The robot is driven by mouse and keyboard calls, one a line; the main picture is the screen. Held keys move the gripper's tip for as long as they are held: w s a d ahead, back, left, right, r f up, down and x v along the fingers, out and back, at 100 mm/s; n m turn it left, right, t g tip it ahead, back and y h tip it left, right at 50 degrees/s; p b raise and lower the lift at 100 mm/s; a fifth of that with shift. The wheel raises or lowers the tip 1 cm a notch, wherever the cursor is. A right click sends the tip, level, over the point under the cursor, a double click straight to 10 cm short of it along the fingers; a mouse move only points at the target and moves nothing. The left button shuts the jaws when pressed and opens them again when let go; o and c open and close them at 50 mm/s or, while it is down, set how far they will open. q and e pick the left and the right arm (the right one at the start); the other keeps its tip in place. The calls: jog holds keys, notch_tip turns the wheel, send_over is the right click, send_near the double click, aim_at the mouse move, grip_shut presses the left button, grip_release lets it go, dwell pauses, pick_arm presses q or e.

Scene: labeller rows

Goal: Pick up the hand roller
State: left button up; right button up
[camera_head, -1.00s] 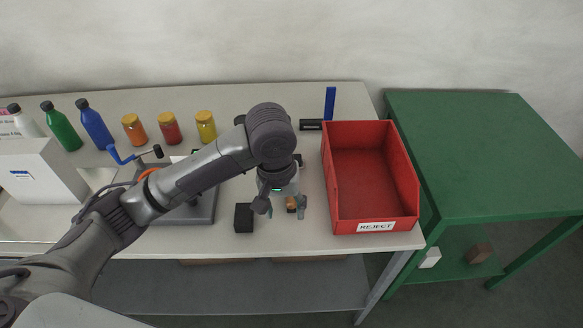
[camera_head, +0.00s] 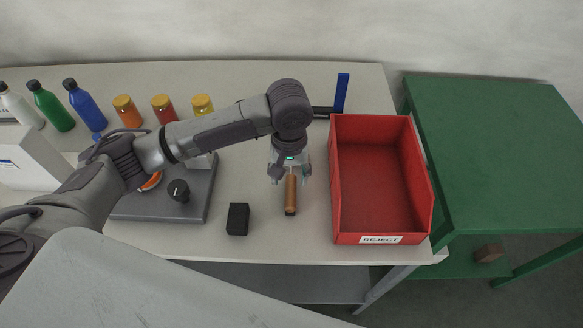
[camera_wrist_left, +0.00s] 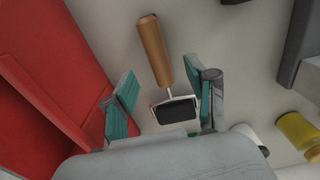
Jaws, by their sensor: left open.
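The hand roller lies on the white table left of the red bin, its brown handle (camera_head: 291,194) pointing to the table's front edge. In the left wrist view the wooden handle (camera_wrist_left: 155,50) and the dark roller head (camera_wrist_left: 175,110) both show. My left gripper (camera_head: 290,175) is above the roller, jaws spread. In the left wrist view its teal-padded fingers (camera_wrist_left: 165,98) stand on either side of the roller, apart from it. In the head view my gripper hides the roller's head. My right gripper is not in view.
The red REJECT bin (camera_head: 381,239) stands close to the right. A black block (camera_head: 237,219) lies to the left, beside a grey device (camera_head: 150,207) with a knob. Jars and bottles line the back left. A green table (camera_head: 500,160) stands at right.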

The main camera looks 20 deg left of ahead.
aim_at(290, 189)
pick_arm(q)
jog(key=shift+w+f, duration=0.1)
jog(key=shift+f, duration=0.65)
notch_tip(290, 189, down, 4)
jog(key=shift+d+f+p, duration=0.1)
jog(key=shift+f+p, duration=0.05)
jog(key=shift+p, duration=0.35)
jog(key=shift+f, duration=0.4)
jog(key=shift+c, duration=0.2)
grip_shut()
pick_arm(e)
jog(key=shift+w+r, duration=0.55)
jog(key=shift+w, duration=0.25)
